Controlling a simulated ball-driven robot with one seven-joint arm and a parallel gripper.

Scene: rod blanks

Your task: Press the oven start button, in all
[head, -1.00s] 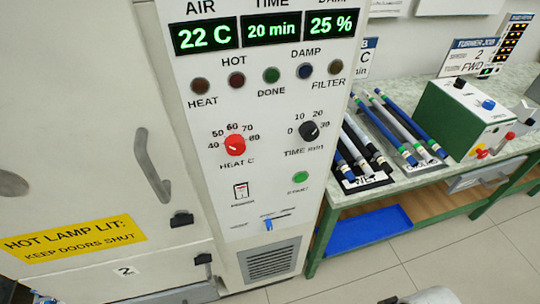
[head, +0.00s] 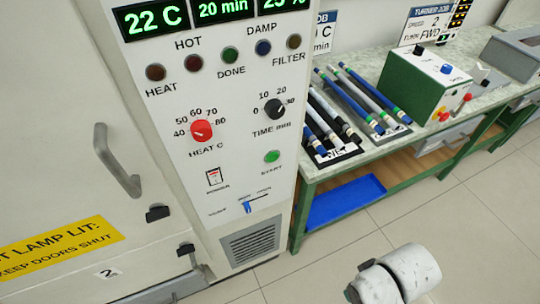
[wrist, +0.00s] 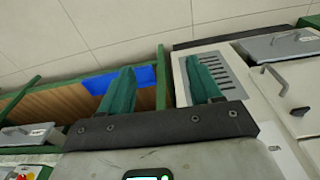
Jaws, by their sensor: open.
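The green start button (head: 272,156) is on the oven's pale control panel (head: 240,180), at the lower right under the black time knob (head: 275,109). The panel's display reads 22 C and 20 min. In the wrist view my gripper (wrist: 162,90) is open and empty, its two green fingers apart. The panel's vent grille (wrist: 210,75) shows behind the right finger. The start button cannot be made out in the wrist view. In the head view only a white part of my arm shows at the bottom, apart from the panel; the fingers are out of frame.
A green-framed bench (head: 310,190) stands right of the oven, with rods in racks and a green machine box (head: 420,90) on top. A blue tray (head: 345,200) lies on its lower shelf. The oven door handle (head: 115,160) sticks out at left. The tiled floor in front is clear.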

